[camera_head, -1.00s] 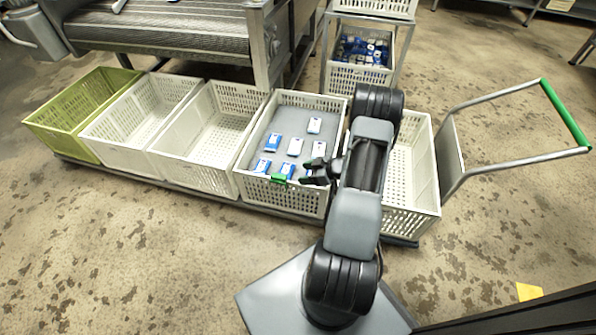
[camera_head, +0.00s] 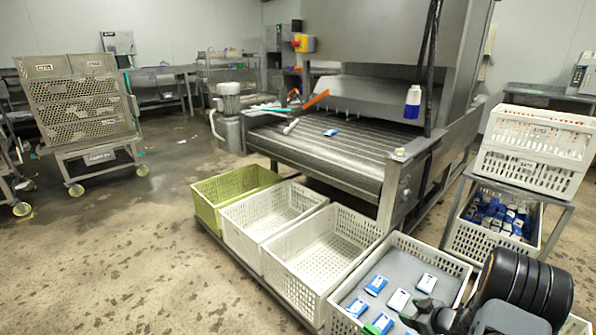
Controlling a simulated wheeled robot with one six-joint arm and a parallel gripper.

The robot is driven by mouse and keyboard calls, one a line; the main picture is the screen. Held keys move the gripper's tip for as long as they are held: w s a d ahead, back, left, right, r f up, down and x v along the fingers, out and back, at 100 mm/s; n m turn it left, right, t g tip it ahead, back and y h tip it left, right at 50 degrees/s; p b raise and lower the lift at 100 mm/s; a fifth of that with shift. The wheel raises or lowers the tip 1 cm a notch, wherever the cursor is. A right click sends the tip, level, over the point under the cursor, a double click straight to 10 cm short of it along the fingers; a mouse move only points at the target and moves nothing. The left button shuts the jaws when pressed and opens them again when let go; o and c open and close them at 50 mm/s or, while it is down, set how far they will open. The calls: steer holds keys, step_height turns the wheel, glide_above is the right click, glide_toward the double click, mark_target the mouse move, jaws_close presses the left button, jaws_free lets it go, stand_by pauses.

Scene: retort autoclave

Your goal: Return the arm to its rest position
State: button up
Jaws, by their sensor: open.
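My arm shows only in part at the bottom right corner, its dark rounded link over the right side of a white crate. My gripper (camera_head: 418,316) is dark and open, low over the near right part of that white crate (camera_head: 452,263). Several blue-and-white packs (camera_head: 376,285) lie on the crate's grey bottom, beside and left of my gripper. I see nothing held between its fingers, though the frame edge cuts off part of it. The arm's base and lower links are out of view.
Two empty white crates (camera_head: 346,232) and a green crate (camera_head: 198,208) stand in a row to the left. A rack with stacked crates (camera_head: 585,142) stands at the right.

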steer(key=a+r+m+h+p, duration=0.25)
steer(key=r+p, duration=0.25)
steer(key=r, duration=0.7)
steer(key=a+r+m+g+h+p, duration=0.1)
steer(key=r+h+p, duration=0.3)
steer(key=r, duration=0.8)
steer(key=a+r+m+h+p, duration=0.2)
steer(key=r+p, duration=0.4)
steer(key=r, duration=0.6)
steer(key=s+a+r+m+g+y+p, duration=0.2)
steer(key=s+a+r+g+y+p, duration=0.2)
steer(key=s+a+r+p, duration=0.7)
steer(key=s+a+r, duration=0.4)
steer(key=s+r, duration=0.1)
steer(key=s, duration=0.1)
steer(key=shift+s+a+g, duration=0.2)
steer(key=shift+s+g, duration=0.1)
steer(key=shift+g, duration=0.1)
steer(key=shift+r, duration=0.1)
steer(key=shift+c, duration=0.4)
